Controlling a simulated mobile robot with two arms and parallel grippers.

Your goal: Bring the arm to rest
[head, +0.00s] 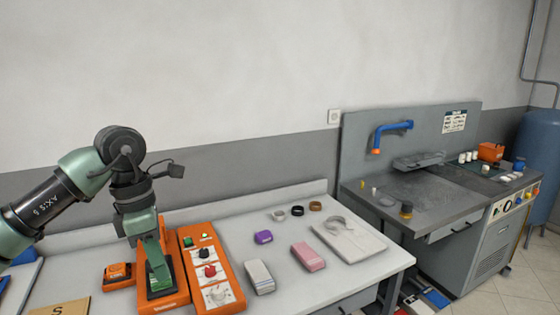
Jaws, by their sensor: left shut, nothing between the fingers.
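My left arm comes in from the left and bends down at the wrist. My left gripper (150,244) points down over the left part of an orange machine (215,282) on the light table (345,275). The gripper is shut and holds nothing. I cannot tell whether its tips touch the machine, since they blend with the green and orange parts below. My right gripper is not in view.
Right of the orange machine lie a white block (260,277), a pink block (308,257), a purple block (263,237), several tape rings and a pale board (348,240). A small orange box (117,276) stands left. A grey workstation (430,190) stands farther right.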

